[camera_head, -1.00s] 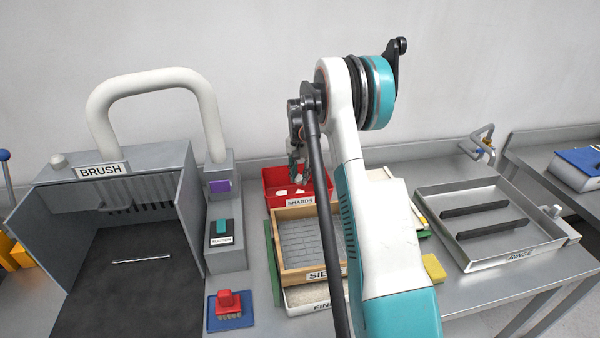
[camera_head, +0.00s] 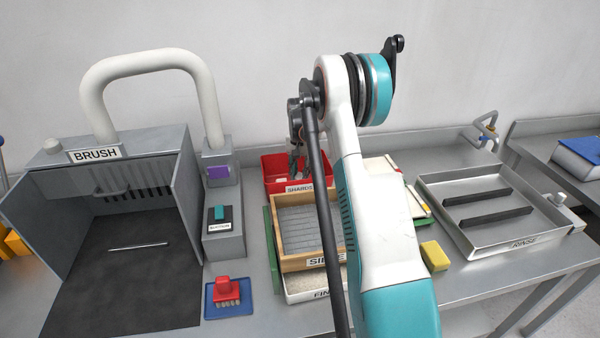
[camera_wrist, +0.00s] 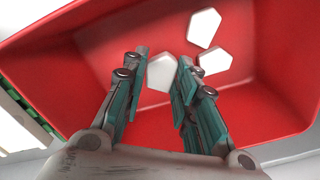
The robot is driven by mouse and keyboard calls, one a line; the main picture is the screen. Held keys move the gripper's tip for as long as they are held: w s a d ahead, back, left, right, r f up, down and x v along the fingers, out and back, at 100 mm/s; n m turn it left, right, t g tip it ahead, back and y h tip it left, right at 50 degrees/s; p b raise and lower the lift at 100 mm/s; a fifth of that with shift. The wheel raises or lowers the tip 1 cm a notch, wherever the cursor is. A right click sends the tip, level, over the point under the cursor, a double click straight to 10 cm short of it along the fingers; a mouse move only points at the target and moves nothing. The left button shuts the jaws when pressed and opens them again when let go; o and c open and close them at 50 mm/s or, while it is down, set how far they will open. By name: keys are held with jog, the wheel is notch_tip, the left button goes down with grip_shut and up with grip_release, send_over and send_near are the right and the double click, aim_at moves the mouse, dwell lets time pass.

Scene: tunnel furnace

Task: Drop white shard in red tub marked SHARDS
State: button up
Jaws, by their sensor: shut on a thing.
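The red tub marked SHARDS (camera_head: 274,168) stands at the back of the bench behind the sieve, partly hidden by my arm. Its red inside (camera_wrist: 100,35) fills most of the wrist view. My gripper (camera_head: 297,170) is over the tub, pointing down. In the wrist view my gripper (camera_wrist: 160,80) is shut on a white shard (camera_wrist: 161,72), held between the fingertips above the tub floor. Two other white shards, one farther up (camera_wrist: 204,27) and one to the right (camera_wrist: 213,61), lie in the tub.
A wooden sieve (camera_head: 285,264) stands in front of the tub. A brush hood (camera_head: 140,145) and a switch box (camera_head: 222,240) are on the left. A rinse tray (camera_head: 470,245) and a yellow sponge (camera_head: 435,256) are on the right. The wall is close behind.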

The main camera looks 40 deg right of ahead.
jog(key=o, duration=1)
jog(key=shift+r, duration=0.15)
